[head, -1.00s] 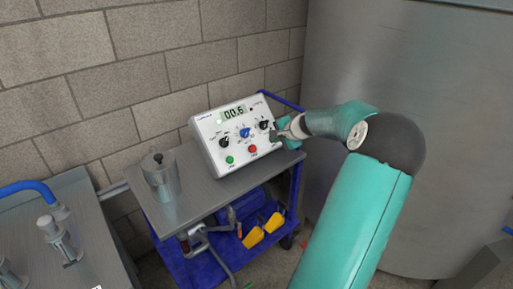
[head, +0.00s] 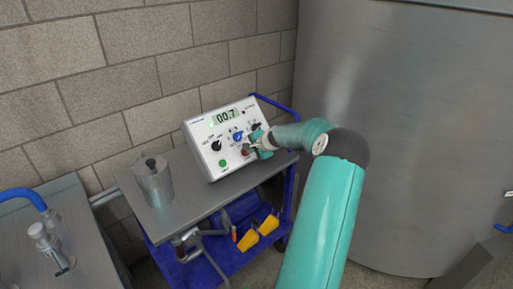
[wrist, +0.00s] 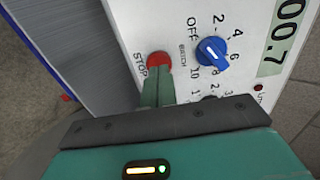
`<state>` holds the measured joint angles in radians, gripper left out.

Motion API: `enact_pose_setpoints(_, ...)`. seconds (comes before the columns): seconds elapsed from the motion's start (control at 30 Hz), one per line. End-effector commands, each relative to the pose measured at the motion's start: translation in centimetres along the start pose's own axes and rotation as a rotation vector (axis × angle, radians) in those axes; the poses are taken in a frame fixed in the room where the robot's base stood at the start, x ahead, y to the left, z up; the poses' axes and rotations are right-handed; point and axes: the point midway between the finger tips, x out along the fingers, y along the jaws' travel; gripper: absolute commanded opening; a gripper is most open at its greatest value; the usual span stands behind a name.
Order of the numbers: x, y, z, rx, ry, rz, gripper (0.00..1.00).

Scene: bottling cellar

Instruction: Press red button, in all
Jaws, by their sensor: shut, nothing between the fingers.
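The control box (head: 207,172) is a white panel with a display reading 00.7, standing on the trolley top. Its red button (head: 245,153) is low on the front and partly covered by my gripper (head: 252,150) in the head view. In the wrist view the red button (wrist: 158,58) shows beside the word STOP. My gripper (wrist: 158,75) is shut and empty, its fingertips overlapping the lower edge of the button. I cannot tell whether they touch it or hover just in front.
A green button (head: 222,163) and dark knobs are on the panel. The blue knob (wrist: 211,51) is close right of my fingers. A metal canister (head: 154,182) stands left on the trolley (head: 187,212). A large steel tank (head: 420,120) is on the right.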

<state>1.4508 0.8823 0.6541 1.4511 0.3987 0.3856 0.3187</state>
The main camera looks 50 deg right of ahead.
Motion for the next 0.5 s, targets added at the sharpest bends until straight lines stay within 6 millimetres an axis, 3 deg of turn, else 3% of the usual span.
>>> enact_pose_setpoints(0.5, 1.20, 0.02, -0.02, 0.000, 0.001, 0.000, 0.00)
